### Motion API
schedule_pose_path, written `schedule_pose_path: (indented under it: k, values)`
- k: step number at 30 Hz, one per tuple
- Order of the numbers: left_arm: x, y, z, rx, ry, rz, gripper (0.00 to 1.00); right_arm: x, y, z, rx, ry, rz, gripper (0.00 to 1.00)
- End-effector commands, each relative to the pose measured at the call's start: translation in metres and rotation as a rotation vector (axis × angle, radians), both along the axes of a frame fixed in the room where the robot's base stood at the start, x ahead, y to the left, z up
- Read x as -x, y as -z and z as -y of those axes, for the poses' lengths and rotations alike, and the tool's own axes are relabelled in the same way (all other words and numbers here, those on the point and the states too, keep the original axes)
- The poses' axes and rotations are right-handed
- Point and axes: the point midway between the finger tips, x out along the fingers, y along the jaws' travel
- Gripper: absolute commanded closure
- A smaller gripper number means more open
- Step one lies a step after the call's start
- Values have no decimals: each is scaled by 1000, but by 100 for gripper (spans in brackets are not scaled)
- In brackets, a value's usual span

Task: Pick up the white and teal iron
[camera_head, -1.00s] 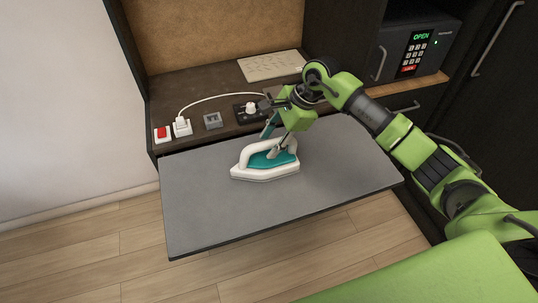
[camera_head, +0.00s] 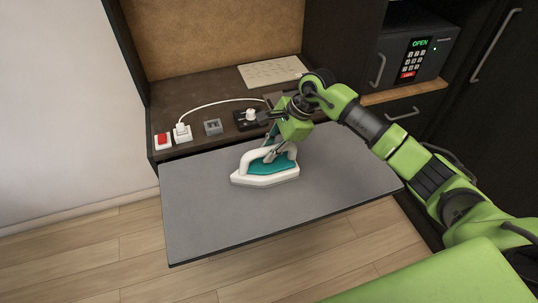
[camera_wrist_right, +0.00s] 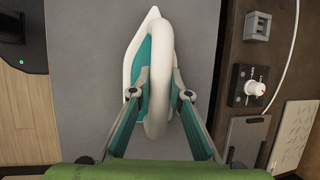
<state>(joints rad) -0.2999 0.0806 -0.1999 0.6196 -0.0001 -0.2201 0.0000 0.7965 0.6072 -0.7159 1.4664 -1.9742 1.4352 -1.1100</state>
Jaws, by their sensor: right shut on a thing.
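The white and teal iron (camera_head: 265,168) is at the middle of the grey pull-out board (camera_head: 210,215), upright on its base, with its tip to the left. My right gripper (camera_head: 271,154) reaches down from the back right and is shut on the iron's white handle. In the right wrist view, the two fingers (camera_wrist_right: 156,92) press on both sides of the iron's handle (camera_wrist_right: 158,112). I cannot tell whether the iron's base is clear of the board. My left gripper is not in view.
Behind the board, a dark desk holds a red switch (camera_head: 163,140), a white plug (camera_head: 182,130) with a cord, a grey socket (camera_head: 213,127), a dial panel (camera_head: 245,119) and a light card (camera_head: 272,72). A safe (camera_head: 425,55) stands back right. The board's front is bare.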

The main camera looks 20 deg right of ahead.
Motion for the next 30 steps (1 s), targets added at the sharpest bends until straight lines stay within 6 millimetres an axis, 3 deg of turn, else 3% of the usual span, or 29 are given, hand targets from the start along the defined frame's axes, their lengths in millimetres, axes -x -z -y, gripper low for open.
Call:
schedule_pose_path:
  k: [8,11,19,30]
  values:
    - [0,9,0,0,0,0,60,-3,-28,0,-3,-1,12,100]
    - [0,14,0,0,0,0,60,5,-39,-2,-4,-4,11,100]
    - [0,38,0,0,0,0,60,49,-91,-12,0,-5,15,100]
    - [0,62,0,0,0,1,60,114,-119,-29,-1,-3,10,100]
